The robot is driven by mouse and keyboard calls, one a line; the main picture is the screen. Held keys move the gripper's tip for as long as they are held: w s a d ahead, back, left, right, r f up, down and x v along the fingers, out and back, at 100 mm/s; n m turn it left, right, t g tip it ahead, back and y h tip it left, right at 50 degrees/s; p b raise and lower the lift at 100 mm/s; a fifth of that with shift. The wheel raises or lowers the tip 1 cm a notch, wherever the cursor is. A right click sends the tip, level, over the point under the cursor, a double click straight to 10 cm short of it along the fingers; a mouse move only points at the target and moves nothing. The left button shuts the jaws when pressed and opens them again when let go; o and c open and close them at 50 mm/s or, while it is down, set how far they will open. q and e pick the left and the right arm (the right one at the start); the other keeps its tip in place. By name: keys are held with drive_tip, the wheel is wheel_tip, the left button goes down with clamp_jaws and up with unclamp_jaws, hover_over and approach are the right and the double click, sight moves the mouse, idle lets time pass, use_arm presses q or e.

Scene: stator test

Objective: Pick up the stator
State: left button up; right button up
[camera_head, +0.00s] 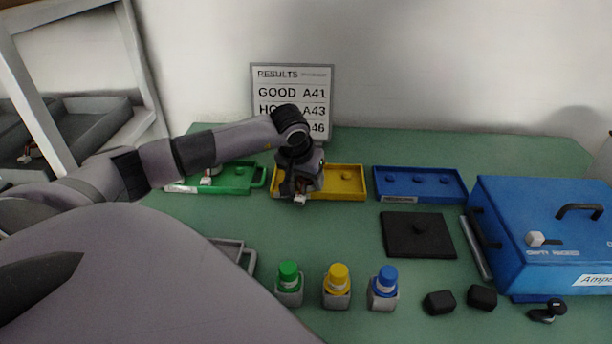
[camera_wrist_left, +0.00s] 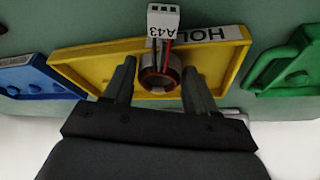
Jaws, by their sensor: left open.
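The stator (camera_wrist_left: 160,75) is a dark ring with copper windings, wires and a white connector marked A43. In the left wrist view it is at the yellow tray (camera_wrist_left: 90,66), with the connector over the tray's edge by its label. My left gripper (camera_wrist_left: 159,68) is open, one finger on each side of the ring. I cannot tell whether the fingers touch it. In the head view the left gripper (camera_head: 301,190) is over the left part of the yellow tray (camera_head: 350,194) and hides most of the stator; its white connector (camera_head: 300,200) shows below.
A green tray (camera_head: 240,188) holding a small part with a white connector stands left, a blue tray (camera_head: 400,194) right. A black plate (camera_head: 400,245), green, yellow and blue-capped bottles (camera_head: 337,285) and a blue tester box (camera_head: 545,215) are nearer. A results board (camera_head: 262,90) stands behind.

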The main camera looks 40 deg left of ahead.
use_arm(q)
drive_tip(key=c, duration=0.9)
wheel_tip(320, 180, up, 19)
drive_tip(key=shift+n+y, duration=0.3)
drive_tip(key=shift+n, duration=0.3)
drive_tip(key=b+x, duration=0.1)
drive_tip(key=x, duration=0.3)
drive_tip(key=d+b+x, duration=0.1)
drive_tip(key=x, duration=0.3)
drive_tip(key=b+x, duration=0.2)
drive_tip(key=x, duration=0.3)
drive_tip(key=shift+w+d+f, duration=0.15)
drive_tip(key=shift+w, duration=0.15)
wheel_tip(320, 180, down, 3)
drive_tip(key=b, duration=0.3)
drive_tip(key=shift+f+b, duration=0.45)
drive_tip(key=shift+b, duration=0.05)
